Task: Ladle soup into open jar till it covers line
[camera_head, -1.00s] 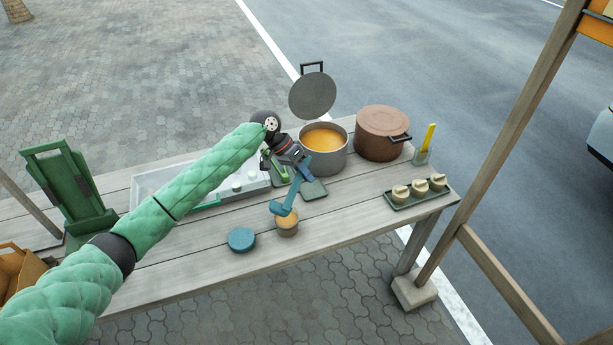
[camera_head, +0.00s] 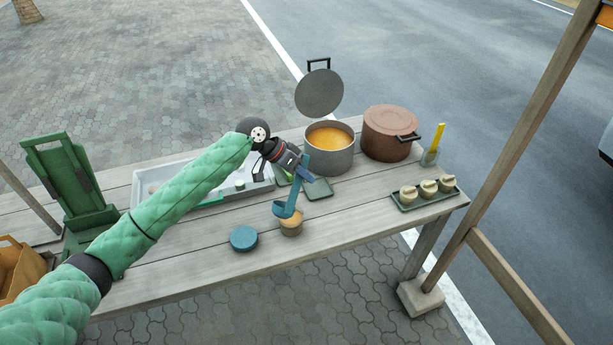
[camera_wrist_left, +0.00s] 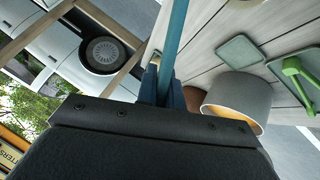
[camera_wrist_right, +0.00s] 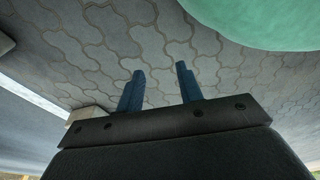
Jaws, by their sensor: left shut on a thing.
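My left gripper (camera_head: 300,170) is shut on the handle of a blue ladle (camera_head: 292,198), whose handle also shows in the left wrist view (camera_wrist_left: 174,45). The ladle's bowl is tilted at the upper left of the open jar (camera_head: 291,229); whether they touch I cannot tell. Orange soup shows in the jar's mouth; its line cannot be made out. A blue round lid (camera_head: 243,238) lies left of the jar. The grey soup pot (camera_head: 330,158) stands open behind, with orange soup inside. My right gripper (camera_wrist_right: 160,88) is open and empty above the paving, outside the head view.
A grey pot lid (camera_head: 319,94) stands upright behind the pot. A brown lidded pot (camera_head: 390,133) is to its right. A tray with three small jars (camera_head: 427,191) lies at the right. The front table strip is clear.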

